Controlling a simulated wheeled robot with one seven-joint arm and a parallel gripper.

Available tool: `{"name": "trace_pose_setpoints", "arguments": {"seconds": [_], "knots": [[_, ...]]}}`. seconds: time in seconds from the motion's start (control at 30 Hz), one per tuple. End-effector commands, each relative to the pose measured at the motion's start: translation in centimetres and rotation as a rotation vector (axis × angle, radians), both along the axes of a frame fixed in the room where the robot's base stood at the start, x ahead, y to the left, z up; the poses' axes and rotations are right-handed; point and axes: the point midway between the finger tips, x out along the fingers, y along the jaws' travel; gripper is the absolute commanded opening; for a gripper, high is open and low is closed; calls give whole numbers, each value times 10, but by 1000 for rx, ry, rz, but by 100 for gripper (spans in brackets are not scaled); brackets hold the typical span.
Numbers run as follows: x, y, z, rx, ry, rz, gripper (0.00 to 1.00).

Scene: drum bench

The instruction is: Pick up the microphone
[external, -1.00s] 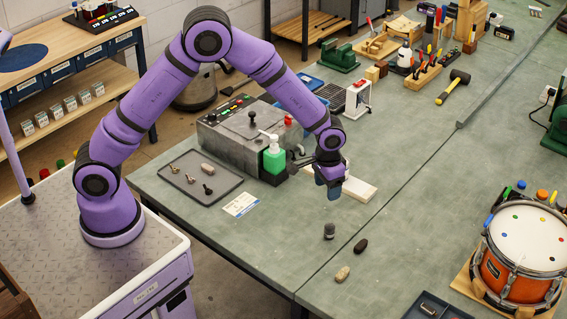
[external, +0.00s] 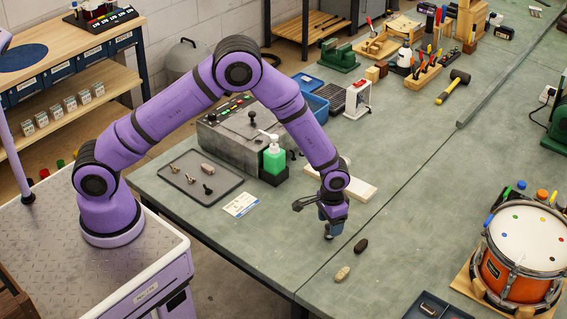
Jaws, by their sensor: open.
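A small upright grey and dark cylinder, which looks like the microphone (external: 328,237), stands on the green bench top (external: 400,215). My gripper (external: 330,227) points down right over it, with the jaws open around or just above its upper part. The jaws hide most of the cylinder, and I cannot tell whether they touch it.
A dark oval object (external: 361,246) and a beige one (external: 342,273) lie close by at the right and front. A white block (external: 357,188), a green bottle (external: 274,158) and a grey tray (external: 225,191) of small parts lie behind and left. A drum (external: 523,255) stands at the right.

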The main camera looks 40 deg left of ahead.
Motion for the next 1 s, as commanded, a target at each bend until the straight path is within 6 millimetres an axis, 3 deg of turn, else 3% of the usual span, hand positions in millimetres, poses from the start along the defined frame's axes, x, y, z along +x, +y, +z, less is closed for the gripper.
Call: {"name": "trace_pose_setpoints", "arguments": {"seconds": [0.2,0.47,0.57,0.7,1.0], "knots": [[-1,1,-31,0,1,0,63],[-1,1,-36,0,-1,0,63],[-1,1,-36,0,0,0,45],[-1,1,-36,0,0,0,13],[-1,1,-35,0,0,0,10]]}}
